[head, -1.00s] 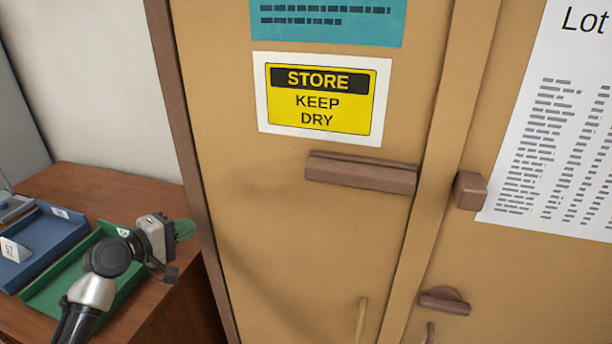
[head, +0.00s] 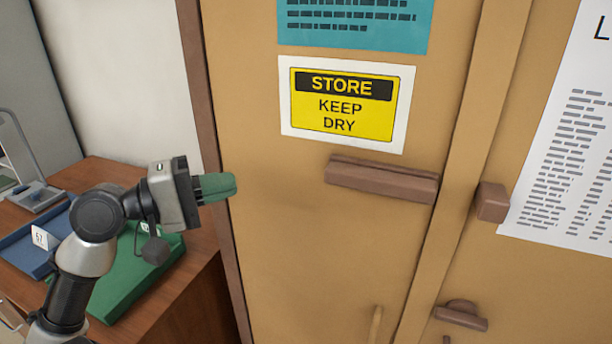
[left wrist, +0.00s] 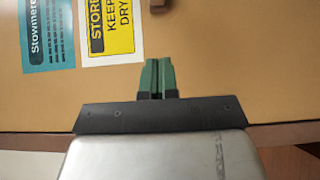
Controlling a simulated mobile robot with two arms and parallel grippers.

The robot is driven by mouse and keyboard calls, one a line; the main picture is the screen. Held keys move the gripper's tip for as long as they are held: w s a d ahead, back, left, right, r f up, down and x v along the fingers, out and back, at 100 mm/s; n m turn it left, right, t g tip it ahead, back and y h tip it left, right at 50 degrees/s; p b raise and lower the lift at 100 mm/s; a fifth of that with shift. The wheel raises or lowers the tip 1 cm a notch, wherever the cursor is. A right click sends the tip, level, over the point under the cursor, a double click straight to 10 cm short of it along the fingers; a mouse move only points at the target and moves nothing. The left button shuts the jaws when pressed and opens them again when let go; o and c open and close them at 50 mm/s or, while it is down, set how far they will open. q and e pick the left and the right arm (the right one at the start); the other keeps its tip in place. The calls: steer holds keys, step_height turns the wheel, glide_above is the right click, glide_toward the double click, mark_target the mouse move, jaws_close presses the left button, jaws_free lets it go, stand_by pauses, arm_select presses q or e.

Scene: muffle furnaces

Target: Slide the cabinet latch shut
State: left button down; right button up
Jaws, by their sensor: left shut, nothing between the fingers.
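The cabinet latch has a long brown sliding bar (head: 381,180) on the left door, below the yellow sign. A brown block (head: 492,202) sits on the right door, and a gap shows between the bar's right end and this block. My left gripper (head: 234,186) is shut and empty, left of the bar and apart from it, near the cabinet's left edge. In the left wrist view its green fingers (left wrist: 157,76) are together in front of the tan door, and a small brown piece shows at the top edge. My right gripper is not in view.
The tan cabinet (head: 290,240) has a yellow sign (head: 344,108) and vertical door handles low down. A wooden desk (head: 180,300) at left holds a green tray (head: 125,290) and a blue tray (head: 30,258). The space before the door is clear.

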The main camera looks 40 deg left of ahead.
arm_select(q)
steer(key=shift+s+d+p+x, duration=0.35)
steer(key=shift+p+x, duration=0.6)
steer(key=shift+x, duration=1.1)
steer(key=shift+s+d+p+x, duration=0.1)
steer(key=shift+d+p+x, duration=0.3)
steer(key=shift+p+x, duration=1.15)
steer(key=shift+s+d+p+x, duration=0.25)
steer(key=shift+d+p+x, duration=0.15)
steer(key=shift+x, duration=2.2)
